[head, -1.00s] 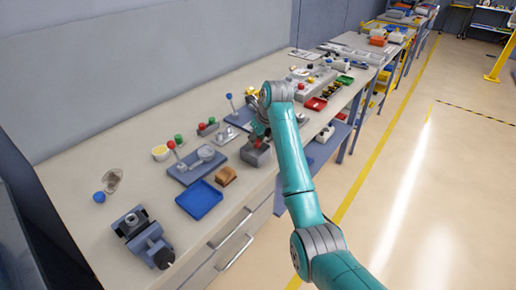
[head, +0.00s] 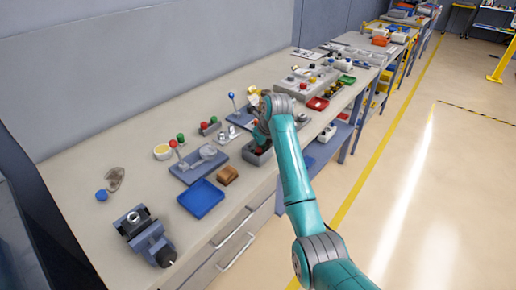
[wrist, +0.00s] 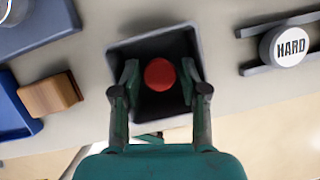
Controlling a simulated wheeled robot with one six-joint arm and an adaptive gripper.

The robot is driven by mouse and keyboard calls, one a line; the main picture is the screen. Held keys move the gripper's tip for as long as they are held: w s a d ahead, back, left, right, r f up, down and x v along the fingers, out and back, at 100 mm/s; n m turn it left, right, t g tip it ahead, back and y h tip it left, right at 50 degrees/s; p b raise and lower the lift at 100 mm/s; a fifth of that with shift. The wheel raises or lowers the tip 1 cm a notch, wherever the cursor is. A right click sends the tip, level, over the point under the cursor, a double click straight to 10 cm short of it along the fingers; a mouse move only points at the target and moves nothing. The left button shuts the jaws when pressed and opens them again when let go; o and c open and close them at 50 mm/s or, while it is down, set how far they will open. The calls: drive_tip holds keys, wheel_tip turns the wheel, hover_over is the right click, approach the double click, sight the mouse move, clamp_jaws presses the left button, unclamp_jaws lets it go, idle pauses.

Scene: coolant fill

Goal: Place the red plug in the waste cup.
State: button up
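The red plug (wrist: 160,74) shows as a round red top within the square opening of the dark grey waste cup (wrist: 122,50) in the wrist view. My gripper (wrist: 160,72) is over the cup, with one finger on each side of the plug. The fingers are spread, and a dark gap shows between each fingertip and the plug. In the head view my gripper (head: 261,140) is at the grey cup (head: 251,157) near the bench's front edge. It hides part of the cup and most of the plug.
A brown block (wrist: 48,95) and a blue tray (head: 201,198) lie left of the cup. A round part marked HARD (wrist: 290,46) sits on a grey holder to the right in the wrist view. A blue-grey fixture (head: 193,166) stands behind the tray.

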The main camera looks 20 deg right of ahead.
drive_tip(key=v, duration=1.2)
drive_tip(key=shift+r, duration=0.15)
